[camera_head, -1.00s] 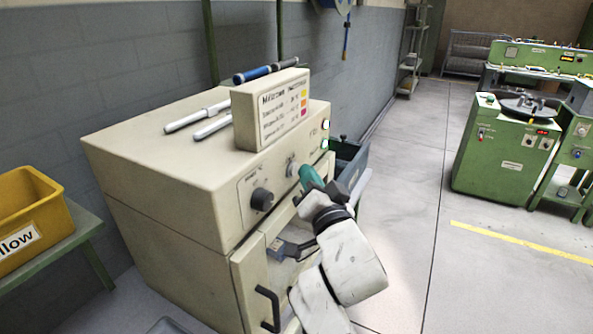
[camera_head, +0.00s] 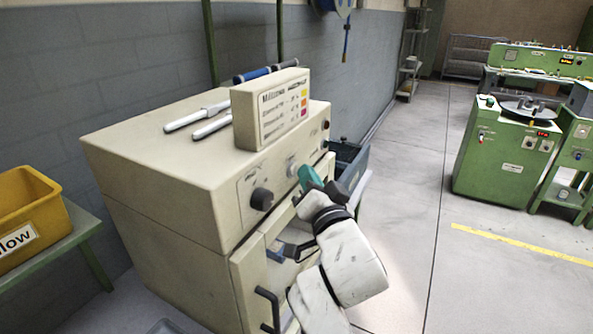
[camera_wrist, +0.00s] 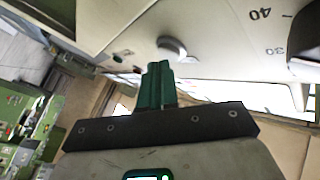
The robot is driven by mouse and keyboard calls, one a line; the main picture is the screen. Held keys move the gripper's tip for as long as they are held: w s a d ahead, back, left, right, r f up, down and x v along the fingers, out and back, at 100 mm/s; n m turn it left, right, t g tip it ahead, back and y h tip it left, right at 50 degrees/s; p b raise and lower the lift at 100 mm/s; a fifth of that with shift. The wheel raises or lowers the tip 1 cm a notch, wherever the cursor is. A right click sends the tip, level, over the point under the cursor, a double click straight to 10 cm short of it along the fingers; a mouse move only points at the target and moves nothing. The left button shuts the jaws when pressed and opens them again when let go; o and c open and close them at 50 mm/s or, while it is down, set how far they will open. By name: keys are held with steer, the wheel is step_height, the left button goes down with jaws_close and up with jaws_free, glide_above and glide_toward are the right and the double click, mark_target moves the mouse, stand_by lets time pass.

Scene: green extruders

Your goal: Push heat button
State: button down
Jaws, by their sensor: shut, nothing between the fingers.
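A beige oven-like machine (camera_head: 165,175) stands against the wall with a control panel on its front. The panel carries a black knob (camera_head: 262,199), a pale round control (camera_head: 291,170) and, at its right end, a small dark-red button or lamp (camera_head: 326,125). Which one is the heat button is not legible. My gripper (camera_head: 306,172) is shut and empty, its teal fingers close in front of the panel, right of the pale control. In the wrist view the fingers (camera_wrist: 158,68) point at the panel, just below a round metallic control (camera_wrist: 172,48). Contact cannot be told.
The oven door below the panel stands partly open, with a black handle (camera_head: 268,305). A yellow bin (camera_head: 30,215) is at left. A blue-grey bin (camera_head: 350,165) is behind the gripper.

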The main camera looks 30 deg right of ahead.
steer(key=shift+s+d, duration=0.1)
steer(key=s+d+p, duration=0.2)
steer(key=s, duration=0.1)
steer(key=s+d+p, duration=0.1)
steer(key=shift+s+d, duration=0.1)
steer(key=shift+s, duration=0.3)
stand_by(2.4)
